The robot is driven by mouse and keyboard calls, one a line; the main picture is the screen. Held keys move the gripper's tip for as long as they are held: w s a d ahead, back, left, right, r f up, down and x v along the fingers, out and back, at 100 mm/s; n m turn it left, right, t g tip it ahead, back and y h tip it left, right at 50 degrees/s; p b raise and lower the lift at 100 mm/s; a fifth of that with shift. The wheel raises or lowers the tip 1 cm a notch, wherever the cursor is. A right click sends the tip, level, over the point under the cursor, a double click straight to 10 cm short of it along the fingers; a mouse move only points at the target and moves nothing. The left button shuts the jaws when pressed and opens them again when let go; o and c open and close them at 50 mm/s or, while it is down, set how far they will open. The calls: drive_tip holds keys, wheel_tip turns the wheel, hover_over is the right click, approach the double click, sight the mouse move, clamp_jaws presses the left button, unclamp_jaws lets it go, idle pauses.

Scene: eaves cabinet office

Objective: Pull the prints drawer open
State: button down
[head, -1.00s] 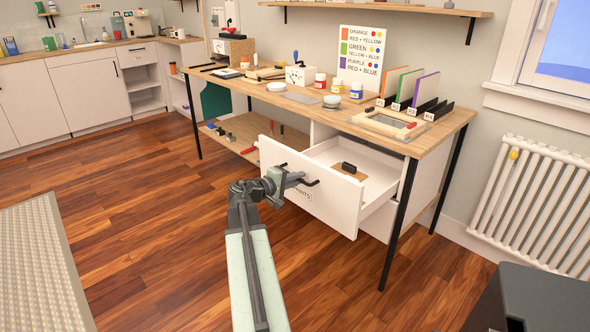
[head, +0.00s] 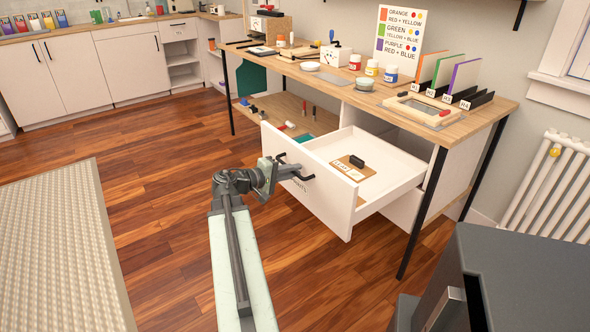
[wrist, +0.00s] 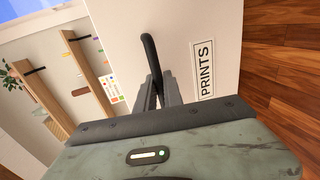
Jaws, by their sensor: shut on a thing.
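The prints drawer (head: 318,190) stands open under the wooden workbench, its white front well out from the bench. Its PRINTS label reads clearly in the wrist view (wrist: 204,70). A black block on a brown board (head: 356,162) and a light printed card (head: 350,172) lie inside. The drawer front has a black bar handle (wrist: 150,55). My gripper (head: 285,172) is shut on the handle at the left part of the front. The jaws also show around the handle's lower end in the wrist view (wrist: 157,95); their exact contact is partly hidden.
The workbench (head: 440,130) carries jars, a bowl, a screen frame and upright coloured boards. Its black leg (head: 422,212) stands right of the drawer. A dark grey box (head: 520,270) is at lower right, a pale mat (head: 60,240) at left. Wood floor between is clear.

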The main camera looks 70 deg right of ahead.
drive_tip(key=shift+w+d, duration=0.1)
drive_tip(key=c, duration=1.5)
unclamp_jaws()
drive_tip(key=p+v, duration=0.1)
drive_tip(key=v, duration=0.6)
drive_tip(key=shift+w+a+p, duration=0.2)
drive_tip(key=shift+a+p, duration=0.1)
